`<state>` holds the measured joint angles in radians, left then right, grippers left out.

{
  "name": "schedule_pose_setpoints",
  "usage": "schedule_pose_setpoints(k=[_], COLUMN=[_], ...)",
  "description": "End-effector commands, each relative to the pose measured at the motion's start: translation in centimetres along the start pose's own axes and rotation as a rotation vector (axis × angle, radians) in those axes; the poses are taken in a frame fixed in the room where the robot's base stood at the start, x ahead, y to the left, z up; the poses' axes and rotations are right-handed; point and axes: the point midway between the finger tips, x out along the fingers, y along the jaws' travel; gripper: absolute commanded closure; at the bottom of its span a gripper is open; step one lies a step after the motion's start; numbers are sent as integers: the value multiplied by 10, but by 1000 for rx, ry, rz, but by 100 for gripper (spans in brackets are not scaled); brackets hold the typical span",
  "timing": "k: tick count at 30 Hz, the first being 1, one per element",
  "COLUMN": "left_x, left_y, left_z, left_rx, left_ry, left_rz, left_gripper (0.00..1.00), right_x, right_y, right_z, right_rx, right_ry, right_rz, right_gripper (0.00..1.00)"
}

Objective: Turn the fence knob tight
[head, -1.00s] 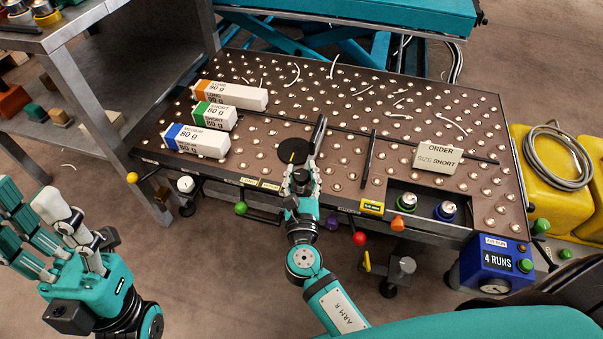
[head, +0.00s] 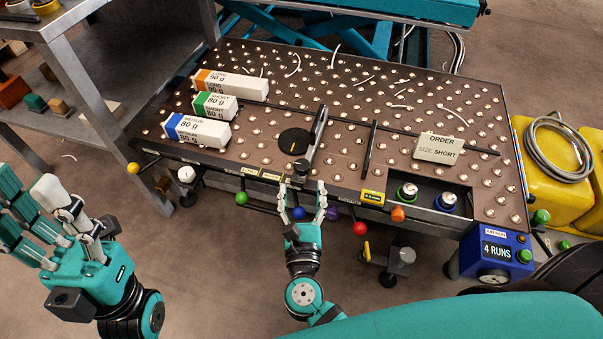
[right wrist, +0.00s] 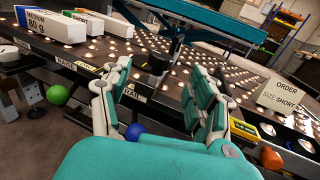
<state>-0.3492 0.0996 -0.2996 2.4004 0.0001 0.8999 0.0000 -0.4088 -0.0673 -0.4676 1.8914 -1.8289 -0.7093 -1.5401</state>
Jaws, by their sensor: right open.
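The fence is a dark upright bar (head: 318,130) on the ball table, with a black knob (head: 302,165) at its near end. The knob also shows in the right wrist view (right wrist: 157,62), ahead between my spread fingers. A black disc (head: 291,136) with a yellow mark lies left of the fence. My right gripper (head: 303,187) is open and empty at the table's front edge, just short of the knob and not visibly touching it. My left gripper (head: 48,215) is open and empty at the left, away from the table.
Boxed reams (head: 197,131) lie at the table's left. An order sign (head: 438,148) stands at the right.

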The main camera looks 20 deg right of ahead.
Motion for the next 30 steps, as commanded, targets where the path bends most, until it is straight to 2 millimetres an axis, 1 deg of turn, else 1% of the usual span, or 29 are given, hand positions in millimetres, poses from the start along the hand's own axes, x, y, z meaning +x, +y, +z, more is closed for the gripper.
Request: schedule_pose_setpoints(k=[1, 3, 6, 9, 26, 28, 30], left_x=[0, 0, 0, 0, 0, 0, 0], left_y=[0, 0, 0, 0, 0, 0, 0], left_z=[0, 0, 0, 0, 0, 0, 0], left_rx=[0, 0, 0, 0, -1, 0, 0], left_ry=[-1, -1, -1, -1, -2, -1, -1], left_rz=[0, 0, 0, 0, 0, 0, 0], left_gripper=[60, 60, 60, 60, 60, 60, 60], right_x=[-10, -21, -33, -39, -40, -39, -36], right_y=[0, 0, 0, 0, 0, 2, 6], right_z=[-1, -1, -1, -1, 0, 0, -1], right_rx=[-1, 0, 0, 1, 1, 17, 84], right_ry=[3, 2, 2, 1, 1, 5, 24], right_rz=[2, 2, 2, 2, 1, 8, 37], right_gripper=[39, 39, 39, 39, 39, 39, 39])
